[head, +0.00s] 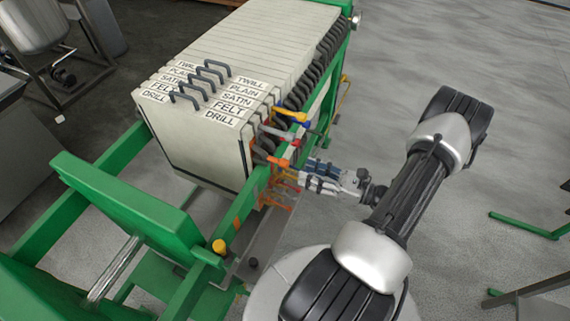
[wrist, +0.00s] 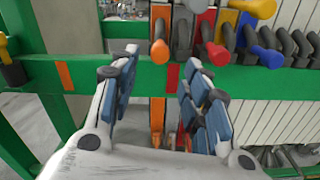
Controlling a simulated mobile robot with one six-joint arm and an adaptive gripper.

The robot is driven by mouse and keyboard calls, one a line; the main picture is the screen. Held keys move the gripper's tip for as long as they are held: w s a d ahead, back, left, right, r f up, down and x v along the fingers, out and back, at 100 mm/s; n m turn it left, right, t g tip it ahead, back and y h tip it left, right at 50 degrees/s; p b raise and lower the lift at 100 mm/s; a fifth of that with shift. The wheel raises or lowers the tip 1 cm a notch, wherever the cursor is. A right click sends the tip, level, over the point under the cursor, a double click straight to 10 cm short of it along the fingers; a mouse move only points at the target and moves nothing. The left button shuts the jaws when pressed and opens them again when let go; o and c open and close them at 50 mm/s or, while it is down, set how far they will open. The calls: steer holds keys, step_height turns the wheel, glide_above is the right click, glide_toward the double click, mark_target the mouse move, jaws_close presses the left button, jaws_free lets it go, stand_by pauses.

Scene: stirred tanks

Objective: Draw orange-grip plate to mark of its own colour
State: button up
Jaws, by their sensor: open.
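The orange grip (head: 278,162) sticks out from the near end of the plate pack, beside the plate labelled DRILL. In the wrist view the orange grip (wrist: 159,50) shows just beyond the fingertips, above the green rail. An orange mark (wrist: 63,76) is on the rail to the left of the grip. A red mark (wrist: 172,77) shows between the fingers. My gripper (wrist: 162,58) is open and empty, its fingers to either side of the orange grip's line; I cannot tell whether it touches. My gripper (head: 318,185) reaches the rail from the right in the head view.
Red (wrist: 215,53), yellow (wrist: 262,8) and blue (wrist: 268,57) grips stand close on the right, with dark grips among them. A yellow knob (head: 218,246) sits on the green frame. The gap between the pack and the green end block (head: 120,205) is clear.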

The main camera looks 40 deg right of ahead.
mark_target(288, 165)
steer(key=b+x, duration=0.1)
steer(key=x, duration=0.7)
steer(key=shift+w+a, duration=0.2)
steer(key=shift+w, duration=0.1)
steer(key=shift+c, duration=0.6)
jaws_close()
